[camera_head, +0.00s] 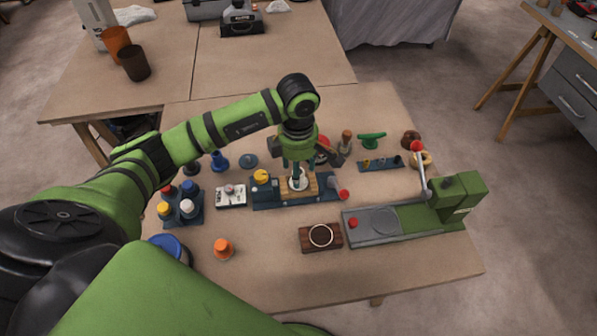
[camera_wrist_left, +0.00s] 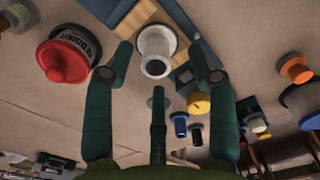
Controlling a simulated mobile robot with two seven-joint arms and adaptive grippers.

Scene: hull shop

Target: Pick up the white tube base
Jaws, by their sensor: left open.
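The white tube base (camera_head: 299,182) is a small flanged white cylinder. It stands at the wooden block (camera_head: 314,189) on the dark blue fixture (camera_head: 265,196), mid-table. In the left wrist view the white tube base (camera_wrist_left: 156,46) shows its round flange and open bore between my fingers. My left gripper (camera_head: 297,172) points down over it in the head view, partly hiding it. In the wrist view the left gripper (camera_wrist_left: 161,58) is open, with a finger on each side of the base. I cannot tell whether they touch it. My right gripper is not in view.
A green press (camera_head: 455,200) stands at the right, with a brown block (camera_head: 320,237) in front. A rack of coloured caps (camera_head: 182,205) and a white tray (camera_head: 231,195) are left. A red-topped item (camera_wrist_left: 67,58) is near the fingers. The front table edge is mostly clear.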

